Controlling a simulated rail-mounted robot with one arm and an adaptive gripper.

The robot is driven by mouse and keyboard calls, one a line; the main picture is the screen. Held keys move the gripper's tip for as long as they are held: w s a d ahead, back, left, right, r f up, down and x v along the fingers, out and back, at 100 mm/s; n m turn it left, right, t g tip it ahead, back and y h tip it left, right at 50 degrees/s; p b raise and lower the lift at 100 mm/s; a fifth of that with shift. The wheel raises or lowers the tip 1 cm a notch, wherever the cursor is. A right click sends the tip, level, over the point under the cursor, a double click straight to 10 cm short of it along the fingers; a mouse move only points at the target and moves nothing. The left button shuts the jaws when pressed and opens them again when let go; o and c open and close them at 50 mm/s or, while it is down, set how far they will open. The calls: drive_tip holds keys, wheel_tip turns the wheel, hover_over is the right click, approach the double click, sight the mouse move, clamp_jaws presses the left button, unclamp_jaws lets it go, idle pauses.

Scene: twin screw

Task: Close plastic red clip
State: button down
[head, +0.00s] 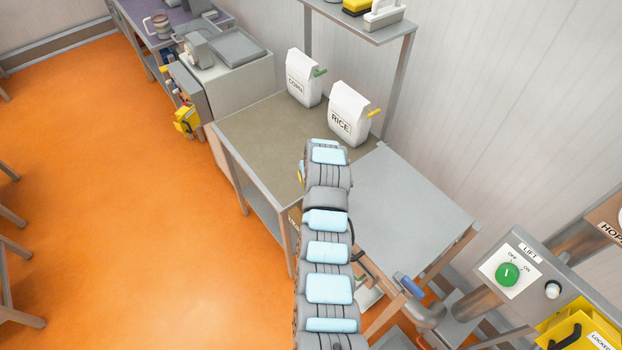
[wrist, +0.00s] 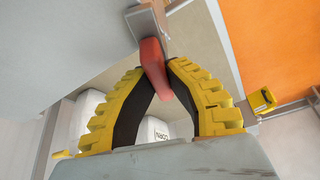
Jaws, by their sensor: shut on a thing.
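The red plastic clip (wrist: 152,62) shows in the wrist view at the top middle, between the tips of my gripper (wrist: 159,70). My gripper's yellow fingers with black inner pads are closed in on the clip, one on each side. The clip's upper end meets a grey metal piece (wrist: 147,22). Whether the clip is open or closed I cannot tell. In the head view my arm covers this spot, and neither the clip nor the fingertips can be made out.
A white rice bag (head: 348,113) and a corn bag (head: 304,78) stand on the table (head: 262,125), with a grey panel (head: 400,205) to the right. A lift control box (head: 520,275) is at the lower right. The orange floor (head: 130,200) at left is clear.

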drive_tip(key=n+b, duration=0.1)
drive_tip(key=n+y+b, duration=0.1)
drive_tip(key=shift+f+n+g, duration=0.25)
drive_tip(key=shift+n+g, duration=0.05)
drive_tip(key=shift+r+n+b, duration=0.1)
drive_tip(key=shift+n+b, duration=0.4)
drive_tip(key=shift+r, duration=0.1)
drive_tip(key=c, duration=1)
unclamp_jaws()
drive_tip(key=shift+c, duration=0.2)
drive_tip(key=v, duration=1.2)
drive_tip(key=shift+d, duration=0.25)
drive_tip(key=shift+w, duration=0.2)
